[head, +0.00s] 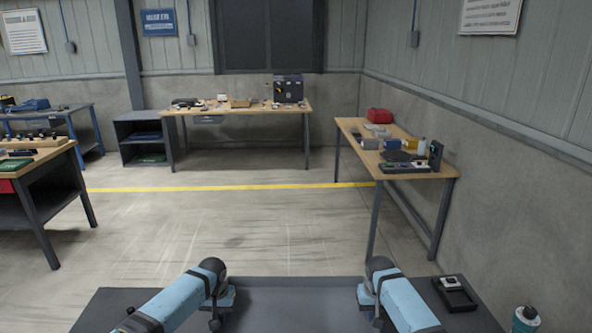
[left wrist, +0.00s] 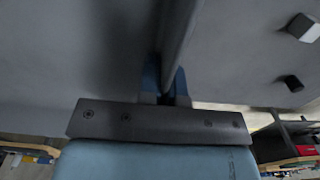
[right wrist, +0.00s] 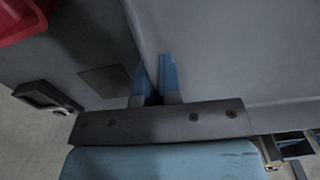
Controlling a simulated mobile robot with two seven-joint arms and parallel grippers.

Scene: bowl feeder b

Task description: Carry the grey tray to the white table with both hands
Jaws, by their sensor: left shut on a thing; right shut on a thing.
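The grey tray (head: 295,300) lies between my two grippers, low in the head view, and its near part is cut off by the frame. My left gripper (head: 218,300) is shut on its left wall, which also shows between the fingers in the left wrist view (left wrist: 178,40). My right gripper (head: 369,300) is shut on its right wall, also seen in the right wrist view (right wrist: 152,55). The visible tray floor looks empty. I cannot tell whether the tray touches the dark surface below. I see no clearly white table.
A dark grey worktop (head: 118,304) shows on both sides of the tray. A black device (head: 453,293) lies on its right, and a red bin (right wrist: 20,18) is nearby. Wood-topped benches stand at the back (head: 240,108), right (head: 362,140) and left (head: 40,158). Floor between is clear.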

